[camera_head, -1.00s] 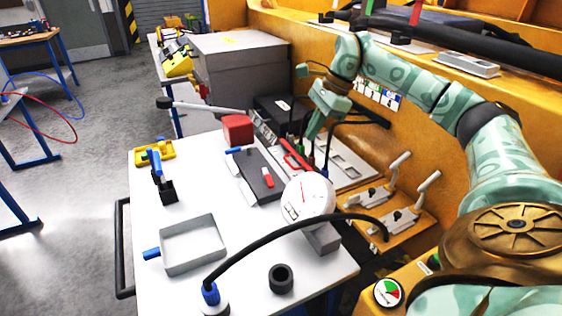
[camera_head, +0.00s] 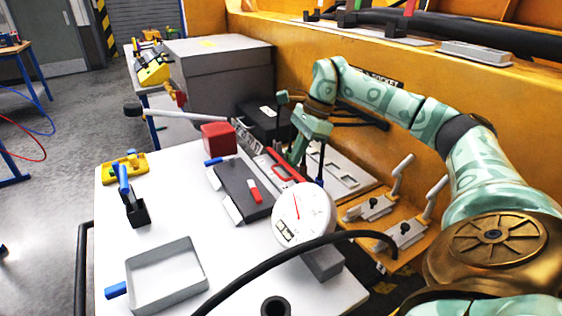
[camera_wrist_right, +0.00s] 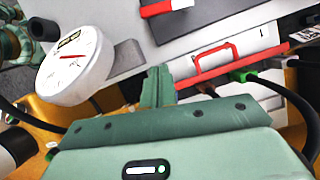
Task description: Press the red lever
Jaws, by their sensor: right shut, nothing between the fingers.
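A red bar handle (camera_head: 285,165) stands on a pale case beside the dark box; it also shows in the right wrist view (camera_wrist_right: 212,66). A small red lever-like piece (camera_head: 254,191) lies on the dark box (camera_head: 236,180), and in the right wrist view (camera_wrist_right: 160,8) it is cut by the top edge. A red upright piece (camera_head: 414,13) stands on the far ledge. I cannot tell which is the task's lever. My right gripper (camera_head: 296,158) is shut and empty, close to the bar handle; its fingers (camera_wrist_right: 158,86) point toward the case. Contact is unclear. My left gripper is out of view.
A white round gauge (camera_head: 303,214) stands near the gripper, with a black hose (camera_head: 300,246) arching in front. The yellow wall bounds the right side.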

